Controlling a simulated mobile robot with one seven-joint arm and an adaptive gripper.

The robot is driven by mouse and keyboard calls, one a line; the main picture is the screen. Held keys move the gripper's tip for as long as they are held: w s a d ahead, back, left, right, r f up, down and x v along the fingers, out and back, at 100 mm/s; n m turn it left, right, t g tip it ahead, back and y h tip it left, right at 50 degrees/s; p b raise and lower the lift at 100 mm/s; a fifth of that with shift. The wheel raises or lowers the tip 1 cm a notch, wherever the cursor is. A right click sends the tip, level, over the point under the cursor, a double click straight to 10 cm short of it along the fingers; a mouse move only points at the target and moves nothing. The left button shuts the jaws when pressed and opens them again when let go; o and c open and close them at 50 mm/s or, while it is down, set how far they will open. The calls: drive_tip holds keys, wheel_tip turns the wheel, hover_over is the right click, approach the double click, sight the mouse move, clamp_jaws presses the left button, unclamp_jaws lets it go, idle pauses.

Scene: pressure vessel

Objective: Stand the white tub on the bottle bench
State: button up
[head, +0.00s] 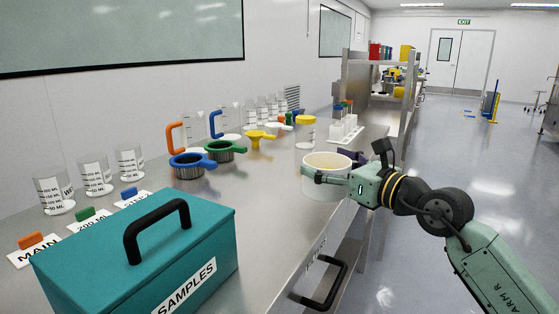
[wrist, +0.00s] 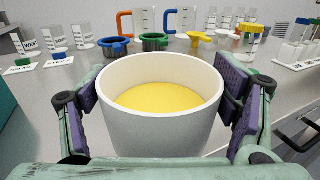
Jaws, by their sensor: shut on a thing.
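The white tub (head: 316,186) is an open round pot, held upright near the front edge of the steel bench (head: 262,208). In the wrist view the tub (wrist: 160,128) shows a yellow filling or inner bottom. My gripper (head: 345,172) reaches in from the right. In the wrist view my gripper (wrist: 165,90) has a purple-padded finger on each side of the tub and is shut on it. The tub's underside is hidden, so I cannot tell if it touches the bench. No label marks which surface is the bottle bench.
A teal SAMPLES box (head: 140,262) stands at the near left. Beakers (head: 94,176), coloured ring-shaped holders (head: 192,165) and a yellow-lidded jar (head: 306,132) line the bench behind. A test-tube rack (head: 346,128) and a shelf unit (head: 375,75) stand beyond. Bare steel lies left of the tub.

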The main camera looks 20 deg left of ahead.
drive_tip(key=shift+w+a+f+p, duration=0.75)
drive_tip(key=shift+w+a, duration=0.7)
drive_tip(key=shift+w, duration=0.25)
drive_tip(key=shift+w+a+f+p, duration=0.75)
drive_tip(key=shift+w+a, duration=0.65)
drive_tip(key=shift+w, duration=0.35)
drive_tip(key=shift+w+a+f+p, duration=0.75)
drive_tip(key=shift+w+a, duration=0.7)
drive_tip(key=shift+w, duration=0.25)
drive_tip(key=shift+f, duration=0.1)
drive_tip(key=o, duration=1.5)
drive_tip(key=shift+f, duration=0.25)
drive_tip(key=shift+c, duration=0.2)
drive_tip(key=o, duration=0.4)
drive_tip(key=shift+r, duration=0.1)
drive_tip(key=shift+o, duration=0.2)
